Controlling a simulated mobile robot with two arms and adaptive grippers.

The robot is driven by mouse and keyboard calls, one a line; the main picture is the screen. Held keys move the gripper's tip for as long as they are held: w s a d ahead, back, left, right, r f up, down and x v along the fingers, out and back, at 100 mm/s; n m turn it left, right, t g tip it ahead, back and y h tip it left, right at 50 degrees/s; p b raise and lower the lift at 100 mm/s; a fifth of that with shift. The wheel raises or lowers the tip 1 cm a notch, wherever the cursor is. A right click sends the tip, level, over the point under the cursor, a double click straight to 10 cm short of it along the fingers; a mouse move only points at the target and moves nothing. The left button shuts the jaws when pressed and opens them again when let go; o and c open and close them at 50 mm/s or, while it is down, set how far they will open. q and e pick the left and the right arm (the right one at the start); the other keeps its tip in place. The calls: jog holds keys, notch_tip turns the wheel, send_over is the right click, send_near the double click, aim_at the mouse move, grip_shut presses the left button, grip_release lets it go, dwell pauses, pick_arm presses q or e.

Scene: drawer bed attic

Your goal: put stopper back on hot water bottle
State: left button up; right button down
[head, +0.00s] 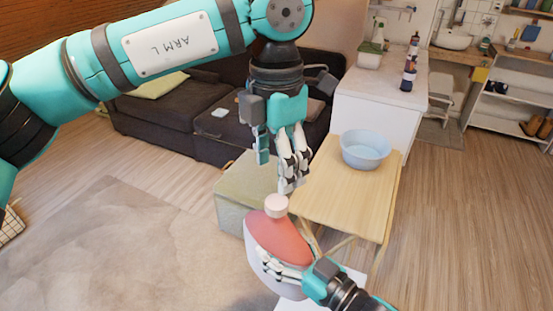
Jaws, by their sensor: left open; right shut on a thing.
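The hot water bottle (280,238), red-pink above and whitish below, is held up in front of the wooden table. My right gripper (280,264) is shut on its lower side, with pale fingers across it. A pale pink cylindrical stopper (276,206) is at the bottle's top end. I cannot tell from this angle how firmly it is seated in the neck. My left gripper (276,174) is open, pointing down just above the stopper. Its fingers appear empty. The bottle's far side and underside are hidden.
A light wooden table (335,205) stands behind the bottle, with a blue basin (365,150) on it. A grey-green storage box (231,208) is left of it. A dark sofa (170,117) and white counter (375,107) are behind. The rug (110,245) at left is clear.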

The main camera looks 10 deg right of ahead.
aim_at(277, 201)
pick_arm(q)
jog(key=shift+r+n, duration=0.1)
jog(key=shift+n, duration=0.4)
jog(key=shift+f, duration=4.05)
grip_shut()
jog(key=shift+o, duration=0.7)
grip_release()
jog(key=shift+r, duration=0.15)
notch_tip(277, 201, up, 12)
